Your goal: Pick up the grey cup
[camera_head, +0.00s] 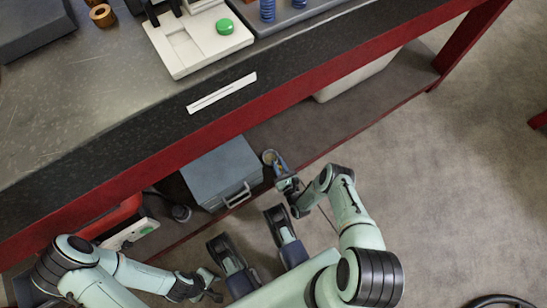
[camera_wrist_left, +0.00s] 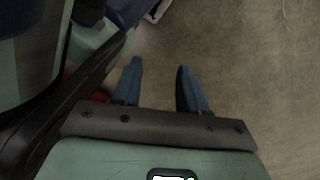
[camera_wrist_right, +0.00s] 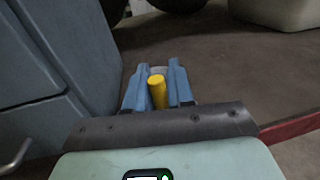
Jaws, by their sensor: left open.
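A small round grey cup (camera_head: 269,157) is on the lower shelf, beside the blue-grey box, in the head view. In the right wrist view a little of a light grey surface, likely the cup (camera_wrist_right: 158,70), shows between the fingertips. A yellow upright piece (camera_wrist_right: 157,92) in front of it fills the gap between the fingers; I cannot tell how it joins the cup. My right gripper (camera_head: 278,164) reaches to the cup and appears shut on it by this yellow piece. My left gripper (camera_head: 212,284) is open and empty low over the floor; its spread fingers show in the left wrist view (camera_wrist_left: 160,65).
The blue-grey box (camera_head: 222,172) with a handle stands close left of the cup. The red-framed bench top (camera_head: 120,80) overhangs the shelf (camera_head: 375,88). A white bin (camera_head: 365,78) is further right.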

